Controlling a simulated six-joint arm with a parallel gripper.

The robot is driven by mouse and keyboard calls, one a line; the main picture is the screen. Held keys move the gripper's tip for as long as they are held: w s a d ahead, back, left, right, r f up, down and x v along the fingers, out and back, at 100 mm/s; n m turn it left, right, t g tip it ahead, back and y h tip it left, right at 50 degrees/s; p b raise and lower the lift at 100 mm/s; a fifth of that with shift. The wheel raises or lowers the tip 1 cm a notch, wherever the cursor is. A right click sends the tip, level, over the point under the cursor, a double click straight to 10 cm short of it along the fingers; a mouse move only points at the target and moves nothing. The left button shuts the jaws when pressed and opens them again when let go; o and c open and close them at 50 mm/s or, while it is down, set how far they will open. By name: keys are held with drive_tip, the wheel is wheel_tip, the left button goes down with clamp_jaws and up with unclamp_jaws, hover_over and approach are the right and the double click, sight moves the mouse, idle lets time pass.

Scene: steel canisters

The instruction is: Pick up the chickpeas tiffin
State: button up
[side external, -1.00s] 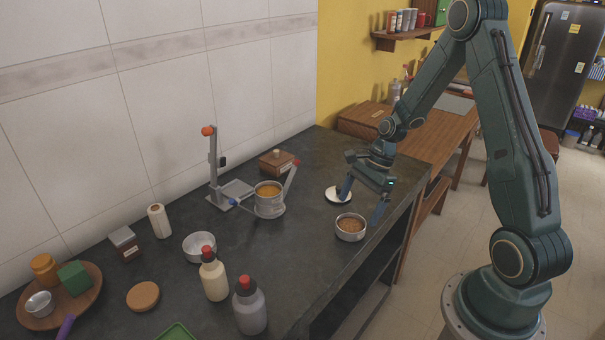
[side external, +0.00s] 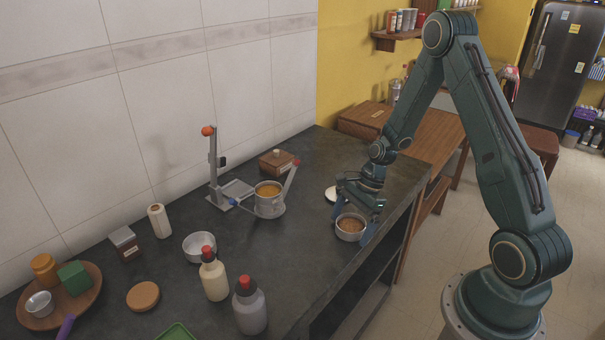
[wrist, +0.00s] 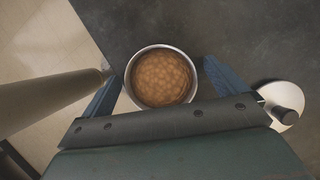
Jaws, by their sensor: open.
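The chickpeas tiffin (side external: 350,228) is a round steel canister filled with tan-brown chickpeas. It stands upright on the dark counter near its front edge. In the wrist view the tiffin (wrist: 160,77) sits between the two blue fingers. My gripper (side external: 352,228) is open and low over the tiffin, with one finger on either side. In the wrist view my gripper (wrist: 160,85) shows a gap between the right finger and the rim; the left finger looks closer to the rim. I cannot tell whether it touches.
A white lid with a dark knob (wrist: 284,104) lies beside the right finger. A steel canister with orange contents (side external: 268,200) sits in a metal stand to the left. An empty steel bowl (side external: 199,247) and two red-capped bottles (side external: 213,275) stand further left. The counter's edge is close.

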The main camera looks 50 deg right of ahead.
sight(350, 230)
drive_tip(key=shift+f, duration=0.1)
idle(0.4)
drive_tip(key=c, duration=1.1)
wheel_tip(350, 230, up, 20)
idle(0.4)
idle(0.5)
drive_tip(key=w+a+f, duration=0.2)
drive_tip(key=w, duration=0.5)
drive_tip(key=w+a+f, duration=0.2)
drive_tip(key=w, duration=0.6)
drive_tip(key=w+a+f, duration=0.2)
drive_tip(key=w, duration=0.6)
drive_tip(key=shift+w+a+f, duration=0.2)
drive_tip(key=shift+a+f, duration=0.05)
